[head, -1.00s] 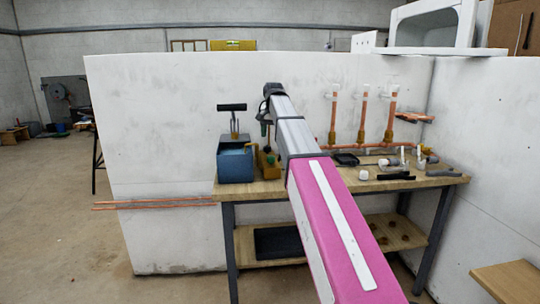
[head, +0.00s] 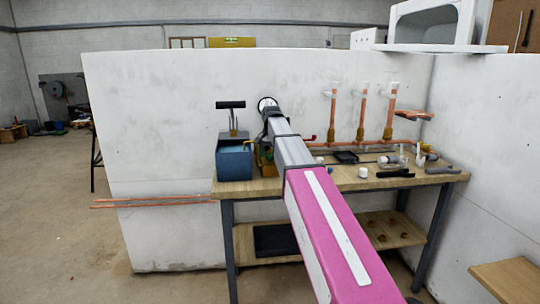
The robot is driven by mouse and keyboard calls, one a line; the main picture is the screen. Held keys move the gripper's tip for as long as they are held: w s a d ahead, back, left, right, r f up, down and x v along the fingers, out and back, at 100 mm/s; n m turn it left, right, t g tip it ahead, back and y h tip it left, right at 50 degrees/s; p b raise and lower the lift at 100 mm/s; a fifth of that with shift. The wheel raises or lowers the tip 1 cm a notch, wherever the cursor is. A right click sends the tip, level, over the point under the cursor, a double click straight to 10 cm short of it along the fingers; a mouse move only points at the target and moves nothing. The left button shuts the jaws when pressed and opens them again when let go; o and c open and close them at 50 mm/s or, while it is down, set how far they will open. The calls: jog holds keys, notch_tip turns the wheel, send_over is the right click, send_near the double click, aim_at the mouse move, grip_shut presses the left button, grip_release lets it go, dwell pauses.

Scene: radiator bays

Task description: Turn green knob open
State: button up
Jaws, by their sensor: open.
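My arm (head: 320,215) reaches out over the workbench toward the white wall. Its dark wrist end (head: 269,108) is in front of the wall, above the back of the bench. My gripper cannot be made out; the arm and wrist seem to hide it. I cannot pick out a green knob. Part of the copper pipework behind the arm is covered. A small red piece (head: 313,138) shows on the pipework just right of the arm.
A blue tank with a black T-handle (head: 235,163) stands left of the arm. Upright copper pipes (head: 361,115) with brass fittings stand at right on the bench (head: 330,185). White fittings and black tools lie on its right part. Copper pipes (head: 150,202) stick out left.

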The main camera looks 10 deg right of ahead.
jog(key=c, duration=0.9)
jog(key=shift+n, duration=0.3)
jog(key=n, duration=1.3)
jog(key=shift+d, duration=0.1)
jog(key=shift+n+g, duration=0.3)
jog(key=shift+n, duration=1.8)
jog(key=shift+f, duration=0.1)
